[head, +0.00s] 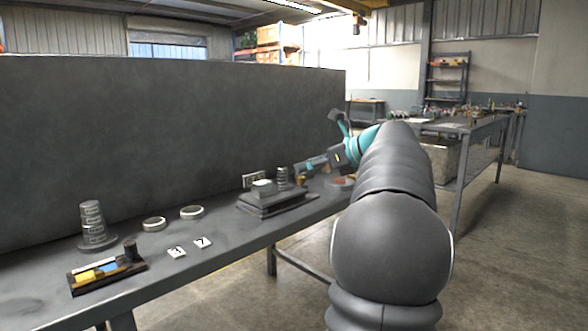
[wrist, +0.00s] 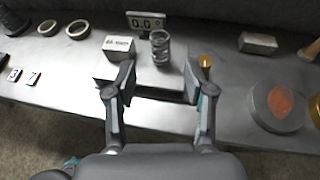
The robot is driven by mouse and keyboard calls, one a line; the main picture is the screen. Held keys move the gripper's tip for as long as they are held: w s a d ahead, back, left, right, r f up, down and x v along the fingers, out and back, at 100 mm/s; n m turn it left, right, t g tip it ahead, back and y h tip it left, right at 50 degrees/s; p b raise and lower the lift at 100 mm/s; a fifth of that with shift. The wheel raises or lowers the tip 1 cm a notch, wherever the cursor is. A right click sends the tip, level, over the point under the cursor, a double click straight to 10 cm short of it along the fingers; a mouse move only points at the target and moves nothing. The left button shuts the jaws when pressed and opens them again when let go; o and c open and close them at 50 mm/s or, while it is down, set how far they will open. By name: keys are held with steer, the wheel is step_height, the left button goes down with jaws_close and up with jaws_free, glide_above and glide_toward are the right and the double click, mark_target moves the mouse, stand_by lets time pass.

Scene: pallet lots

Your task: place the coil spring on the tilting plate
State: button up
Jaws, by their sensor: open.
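The coil spring (wrist: 160,46) is a grey metal spring standing upright, and in the wrist view it appears to rest on the tilting plate (wrist: 150,77), toward its far right part. In the head view the spring (head: 283,177) shows at the back right of the dark, stepped plate (head: 272,210). A pale labelled block (wrist: 118,46) sits on the plate, left of the spring. My gripper (wrist: 159,75) is open and empty, its fingers apart on the near side of the spring, not touching it. In the head view my gripper (head: 303,172) is at the plate's right, partly hidden.
A display reading 0.0° (wrist: 149,24) stands behind the plate. A small brass piece (wrist: 205,61) is just beyond my right finger. A round dish with an orange disc (wrist: 275,107) is to the right. Metal rings (head: 192,212), number tags (head: 203,243) and a tool tray (head: 108,274) lie left.

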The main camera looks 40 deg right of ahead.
steer(key=shift+v, duration=1.65)
